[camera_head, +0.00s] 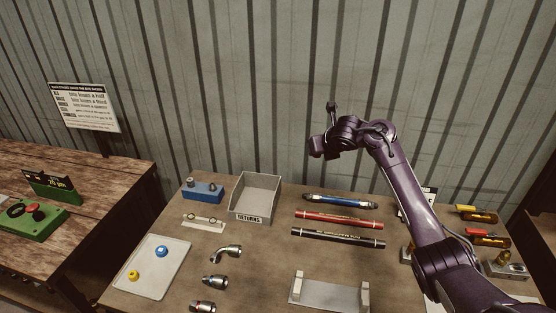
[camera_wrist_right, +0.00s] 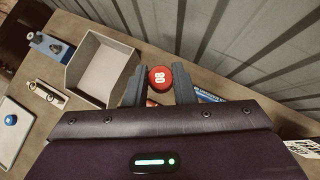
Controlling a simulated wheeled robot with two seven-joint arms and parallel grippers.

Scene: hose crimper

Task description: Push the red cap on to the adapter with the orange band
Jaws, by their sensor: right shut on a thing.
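The red cap (camera_wrist_right: 160,77), marked "80", is held between the two fingers of my right gripper (camera_wrist_right: 158,88) in the right wrist view. That gripper is shut on it, raised in the air above the bench. In the head view my right arm reaches up from the lower right, and the cap cannot be made out there. Metal fittings stand or lie at the bench's front: an elbow (camera_head: 225,253), a straight one (camera_head: 215,283) and one with a reddish-orange band (camera_head: 203,307), cut by the picture's lower edge. My left gripper is not in view.
A white tray (camera_head: 148,284) holds a blue cap (camera_head: 160,251) and a yellow cap (camera_head: 133,274). A grey RETURNS bin (camera_head: 249,217) stands at the back beside a blue block (camera_head: 203,191). Hoses (camera_head: 338,238) lie mid-bench behind a grey cradle (camera_head: 322,294). Valves stand at right.

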